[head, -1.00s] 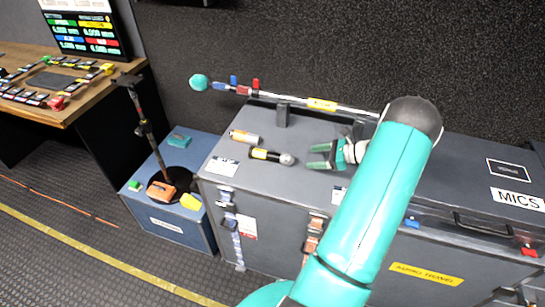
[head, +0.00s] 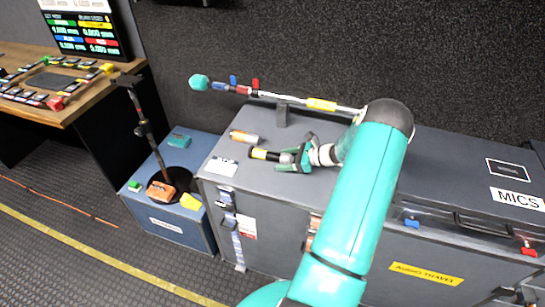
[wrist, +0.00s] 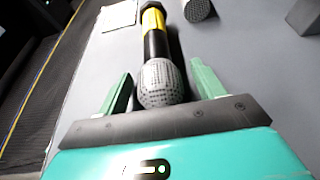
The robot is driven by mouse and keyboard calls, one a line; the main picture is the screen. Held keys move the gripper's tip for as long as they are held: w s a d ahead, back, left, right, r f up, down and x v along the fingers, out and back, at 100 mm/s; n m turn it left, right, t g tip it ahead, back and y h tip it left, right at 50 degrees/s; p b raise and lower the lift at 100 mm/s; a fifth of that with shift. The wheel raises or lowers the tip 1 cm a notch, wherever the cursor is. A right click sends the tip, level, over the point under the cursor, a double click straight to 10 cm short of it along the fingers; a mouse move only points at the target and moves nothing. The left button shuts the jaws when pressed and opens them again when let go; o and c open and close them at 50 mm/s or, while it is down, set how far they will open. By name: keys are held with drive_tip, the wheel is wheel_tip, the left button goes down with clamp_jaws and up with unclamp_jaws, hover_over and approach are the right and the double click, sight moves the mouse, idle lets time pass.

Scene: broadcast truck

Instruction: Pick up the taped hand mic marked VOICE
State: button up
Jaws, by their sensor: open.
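A black hand mic with yellow tape (head: 266,154) lies on the grey case top (head: 232,174). In the wrist view, the mic (wrist: 155,38) points away from me, with its grey mesh head (wrist: 162,82) nearest. My gripper (head: 292,158) is at the mic's head end in the head view. In the wrist view my gripper (wrist: 160,90) is open, with one green finger on each side of the mesh head. I cannot tell whether a finger touches it. No VOICE lettering is readable on the tape.
An orange and silver cylinder (head: 244,137) lies just behind the mic. A white card (head: 221,166) lies left of it. A boom pole (head: 290,99) rests on a stand (head: 283,114) behind. A blue box (head: 170,215) stands at the left.

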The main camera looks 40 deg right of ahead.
drive_tip(key=c, duration=1.3)
drive_tip(key=shift+r, duration=0.1)
